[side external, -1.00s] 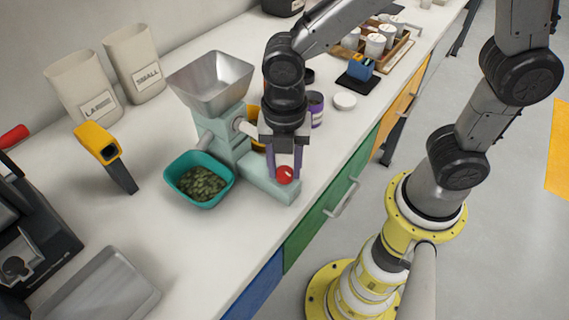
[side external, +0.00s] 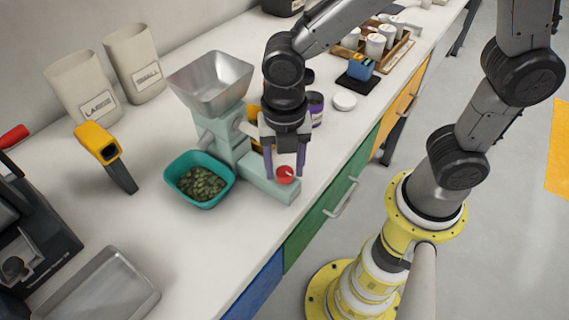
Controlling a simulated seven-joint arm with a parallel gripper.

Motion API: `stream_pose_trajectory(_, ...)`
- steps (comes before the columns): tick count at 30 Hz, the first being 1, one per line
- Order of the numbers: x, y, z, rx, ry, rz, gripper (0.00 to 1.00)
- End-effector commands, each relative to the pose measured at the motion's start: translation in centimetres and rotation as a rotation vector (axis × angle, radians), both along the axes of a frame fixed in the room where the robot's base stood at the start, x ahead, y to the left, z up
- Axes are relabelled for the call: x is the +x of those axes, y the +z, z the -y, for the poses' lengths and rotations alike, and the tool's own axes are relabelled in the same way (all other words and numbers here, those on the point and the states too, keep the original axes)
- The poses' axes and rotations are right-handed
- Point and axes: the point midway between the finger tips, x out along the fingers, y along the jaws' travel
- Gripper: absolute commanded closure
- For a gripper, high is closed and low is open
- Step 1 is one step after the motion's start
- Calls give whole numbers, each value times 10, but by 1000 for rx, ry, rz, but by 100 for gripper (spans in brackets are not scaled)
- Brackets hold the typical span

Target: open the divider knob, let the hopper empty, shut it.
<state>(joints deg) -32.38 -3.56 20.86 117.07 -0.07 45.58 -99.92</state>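The pale green machine (side external: 230,140) stands on the counter with a metal hopper (side external: 212,80) on top. No material shows inside the hopper, though its bottom is hard to see. A red knob (side external: 285,174) sits on the low arm at the machine's front right. My gripper (side external: 285,172) points down over this knob, with its purple fingers apart on either side of it. The fingers look clear of the knob. A teal bin (side external: 181,161) on the left holds dark green pieces (side external: 201,184). A yellow bin (side external: 255,142) is mostly hidden behind the machine and my gripper.
A yellow and black scanner (side external: 103,150) stands left of the teal bin. Two beige containers, LARGE (side external: 80,88) and SMALL (side external: 134,62), stand at the back. A metal tray (side external: 100,292) lies front left. A purple-labelled jar (side external: 316,108) and white lid (side external: 345,101) are behind my gripper.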

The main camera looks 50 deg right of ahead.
Motion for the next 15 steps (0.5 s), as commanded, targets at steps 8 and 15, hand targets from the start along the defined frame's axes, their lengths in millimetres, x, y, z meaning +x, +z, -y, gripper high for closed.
stream_pose_trajectory(8,0,1,0,1,-1,-1,46)
stream_pose_trajectory(15,1,27,-1,4,-1,6,46)
